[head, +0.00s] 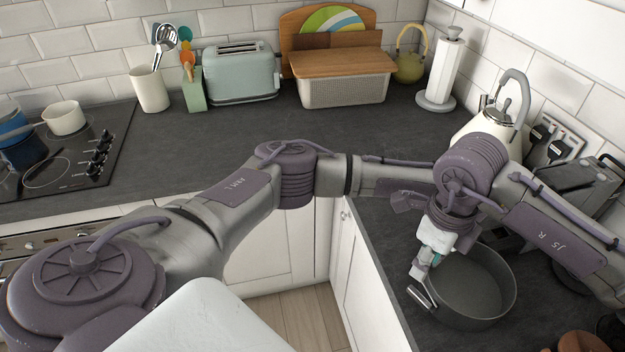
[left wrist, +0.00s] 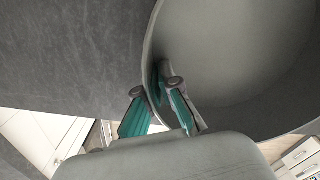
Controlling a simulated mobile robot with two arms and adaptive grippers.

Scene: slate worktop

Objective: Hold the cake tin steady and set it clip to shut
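The cake tin (head: 472,318) is a round, dark grey pan on the worktop at the lower right of the head view, empty inside. Its silver clip (head: 421,297) stands out from the wall on the left side. My right gripper (head: 418,270) points down just above the clip; whether its fingers are closed is too small to tell. My left gripper (left wrist: 157,95) shows in the left wrist view with teal pads apart, one finger outside the tin wall (left wrist: 151,42) and one inside. In the head view the left gripper is hidden behind the arms.
A white kettle (head: 478,124) stands behind the tin, and a grey appliance (head: 580,187) is to its right. The worktop edge runs close to the tin's left. A paper towel holder (head: 443,75), bread bin (head: 343,90) and toaster (head: 240,75) stand along the back; the worktop before them is clear.

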